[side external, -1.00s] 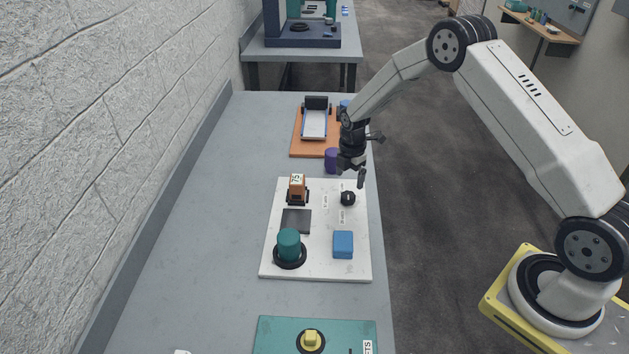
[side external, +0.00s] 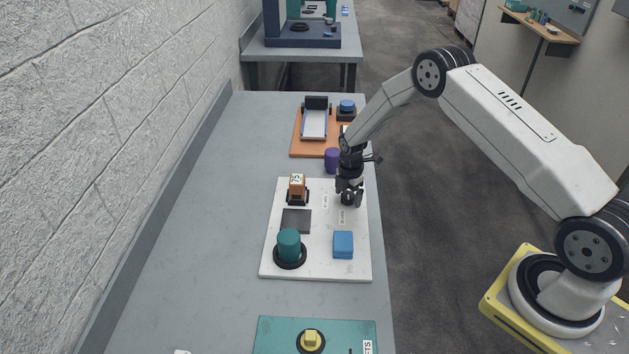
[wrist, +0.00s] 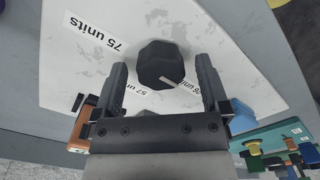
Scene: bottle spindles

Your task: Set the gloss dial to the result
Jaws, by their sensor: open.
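The dial is a black faceted knob (wrist: 160,62) with a white pointer mark, set on the white board (side external: 268,265). In the wrist view, the mark points toward the lower right, near a partly hidden label. Other labels read "75 units" (wrist: 93,35) and, partly covered, what looks like "57 units" (wrist: 127,93). An orange gauge (side external: 297,185) on the board shows 75. My gripper (side external: 349,200) points down at the dial. In the wrist view, my open gripper (wrist: 162,72) has one finger on each side of the knob, with gaps visible.
The board also holds a dark square pad (side external: 296,221), a teal cylinder (side external: 288,240) on a black ring and a blue block (side external: 343,245). A purple cylinder (side external: 331,161) stands behind the board. The grey table (side external: 190,230) is clear to the left.

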